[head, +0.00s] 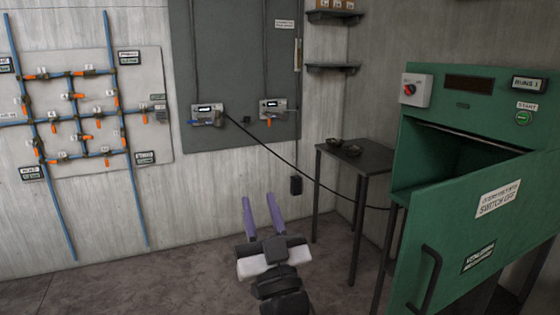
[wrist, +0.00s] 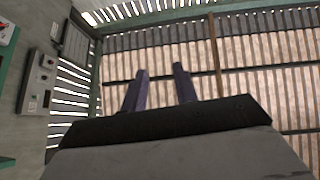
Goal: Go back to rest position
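My gripper (head: 261,214) shows at the bottom middle of the head view, with its two purple fingers apart and pointing up and away. Nothing is between the fingers. It is in free space in front of the grey wall, left of the small dark table (head: 375,158). In the wrist view my gripper (wrist: 160,85) also shows both fingers spread, with only a slatted, lit surface behind them.
A green machine (head: 470,185) with its front door tilted open stands at the right. A pipe panel (head: 90,105) hangs at the left; a dark cable (head: 290,165) runs from a wall device towards the machine. Floor at left is clear.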

